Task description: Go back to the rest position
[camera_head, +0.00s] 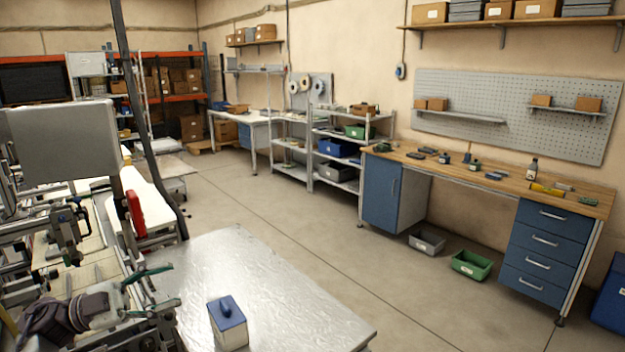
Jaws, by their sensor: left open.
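My left gripper (174,285) is at the lower left, over the left edge of the shiny metal table (270,280). Its fingers are spread apart, with nothing between them. A white box with a blue lid and handle (228,325) stands on this table to the right of the gripper, apart from it. Pale tape reels (305,83) hang on a grey panel at the far back wall. My right gripper does not show.
Machinery with a grey screen (62,140) crowds the left side. A wooden workbench (450,168) with blue drawers stands along the right wall. Grey (427,243) and green (471,265) bins lie on the floor near it. The floor between is clear.

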